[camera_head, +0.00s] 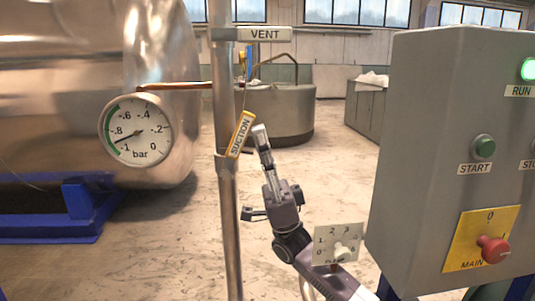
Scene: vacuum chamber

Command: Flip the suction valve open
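The suction valve's yellow handle (240,135), labelled SUCTION, is on the upright metal pipe (229,200). It is tilted, its upper end leaning right, away from the pipe. My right gripper (259,130) points up and left, with its fingertips just right of the handle. Its fingers look together in one narrow stem, with nothing seen between them. I cannot tell whether the tips touch the handle. My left gripper is out of view.
A pressure gauge (136,130) reads near -1 bar beside the large metal tank. A VENT label (264,34) is higher on the pipe. A small numbered dial plate (325,240) is by my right arm. A grey control box (425,130) fills the right side.

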